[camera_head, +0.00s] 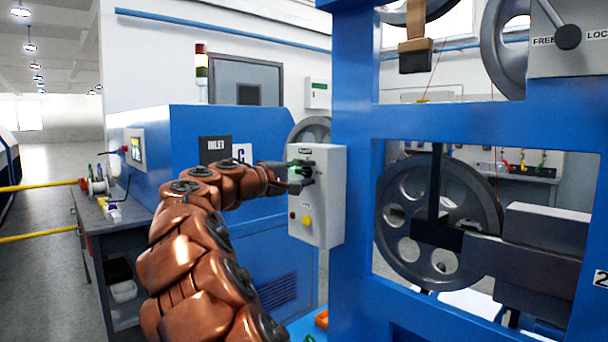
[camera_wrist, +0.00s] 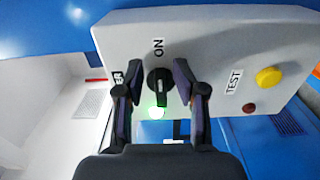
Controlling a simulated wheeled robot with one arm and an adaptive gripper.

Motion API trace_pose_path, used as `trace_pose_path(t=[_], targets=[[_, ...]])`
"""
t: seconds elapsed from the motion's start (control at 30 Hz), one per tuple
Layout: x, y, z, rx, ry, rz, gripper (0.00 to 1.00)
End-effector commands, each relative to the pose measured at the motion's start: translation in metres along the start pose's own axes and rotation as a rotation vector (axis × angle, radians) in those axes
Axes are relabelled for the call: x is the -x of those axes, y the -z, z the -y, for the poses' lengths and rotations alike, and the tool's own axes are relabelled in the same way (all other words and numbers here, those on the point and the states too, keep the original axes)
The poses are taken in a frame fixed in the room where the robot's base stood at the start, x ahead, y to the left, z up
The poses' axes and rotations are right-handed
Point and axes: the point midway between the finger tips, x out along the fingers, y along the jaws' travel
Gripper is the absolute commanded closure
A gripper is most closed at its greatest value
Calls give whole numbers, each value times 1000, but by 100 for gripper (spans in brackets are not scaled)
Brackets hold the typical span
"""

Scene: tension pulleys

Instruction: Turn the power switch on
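The power switch (camera_wrist: 159,88) is a black rotary knob on the face of a pale grey control box (camera_head: 330,190). The box is mounted on the blue frame's left post. In the wrist view, the ON label (camera_wrist: 158,47) lies above the knob. A bright greenish lamp (camera_wrist: 155,112) shows just below it. My gripper (camera_wrist: 154,82) is open, with one dark finger on each side of the knob and visible gaps between. Whether the fingertips touch the panel is unclear. In the head view, my gripper (camera_head: 300,175) is at the box's upper part and partly hides the knob.
A yellow button (camera_wrist: 269,76) and a small red one (camera_wrist: 249,107) sit by the TEST label on the same panel. The blue frame (camera_head: 352,150) with its pulley wheel (camera_head: 393,240) stands just right. A blue machine cabinet (camera_head: 185,130) is behind my arm.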

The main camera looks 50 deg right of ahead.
Motion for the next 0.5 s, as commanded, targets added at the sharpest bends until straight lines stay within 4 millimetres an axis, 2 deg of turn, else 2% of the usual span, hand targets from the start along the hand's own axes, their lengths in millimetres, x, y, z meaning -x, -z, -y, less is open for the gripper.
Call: trace_pose_path(t=[0.27,0.37,0.5], targets=[[7,1,0,1,-1,-2,62],[19,1,0,1,-1,-2,62],[44,2,0,0,-1,-4,62]])
